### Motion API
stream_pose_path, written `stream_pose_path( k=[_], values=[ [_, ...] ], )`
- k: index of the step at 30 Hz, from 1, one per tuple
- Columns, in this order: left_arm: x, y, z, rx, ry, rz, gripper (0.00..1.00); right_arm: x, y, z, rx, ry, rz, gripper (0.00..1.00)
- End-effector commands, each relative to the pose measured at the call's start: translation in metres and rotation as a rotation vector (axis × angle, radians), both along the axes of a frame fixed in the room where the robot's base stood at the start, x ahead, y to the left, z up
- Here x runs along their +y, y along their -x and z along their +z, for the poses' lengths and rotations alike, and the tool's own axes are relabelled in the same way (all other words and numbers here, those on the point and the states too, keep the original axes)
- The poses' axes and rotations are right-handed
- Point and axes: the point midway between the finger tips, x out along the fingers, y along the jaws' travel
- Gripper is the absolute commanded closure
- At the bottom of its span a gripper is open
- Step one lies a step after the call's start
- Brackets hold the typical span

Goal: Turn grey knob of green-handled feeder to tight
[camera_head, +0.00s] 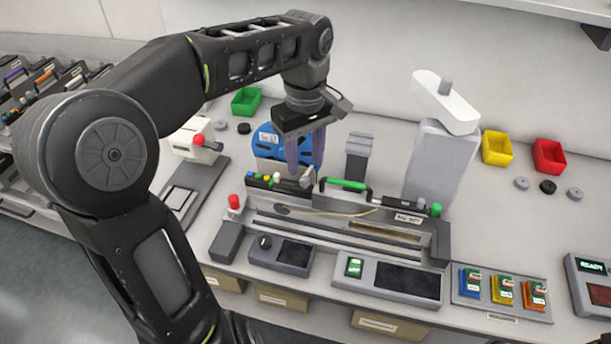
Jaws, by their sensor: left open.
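The green-handled feeder (340,208) lies in the bench fixture, with its green handle (347,185) on top toward the right. A row of small coloured parts sits at the feeder's left end. A small pale knob-like part (307,178) shows among them, partly behind my fingers; I cannot tell its turn or whether it is the grey knob. My left gripper (305,164) points down over this end, left of the green handle. Its two fingers are apart, with nothing seen between them. Whether they touch the knob cannot be told. My right gripper is not in view.
A blue reel (268,146) stands just behind my left gripper. A grey post (358,155) and a tall grey stand with a white top (447,102) rise behind the fixture. Green, yellow (497,150) and red (549,156) bins stand at the back. A trolley of feeders is at far left.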

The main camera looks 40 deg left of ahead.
Motion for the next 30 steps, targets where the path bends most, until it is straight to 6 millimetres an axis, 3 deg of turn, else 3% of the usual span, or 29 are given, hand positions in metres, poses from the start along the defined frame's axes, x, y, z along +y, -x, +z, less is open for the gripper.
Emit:
stream_pose_path(
  k=[9,20,30],
  values=[
    [0.0,0.0,-0.044,0.003,0.001,0.0,0.59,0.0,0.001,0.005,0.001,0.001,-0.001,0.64],
    [0.0,0.0,-0.05,-0.001,0.0,-0.001,0.6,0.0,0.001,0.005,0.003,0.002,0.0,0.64],
    [0.0,0.0,-0.05,-0.001,0.0,-0.001,0.88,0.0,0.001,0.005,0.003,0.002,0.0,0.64]
  ],
)
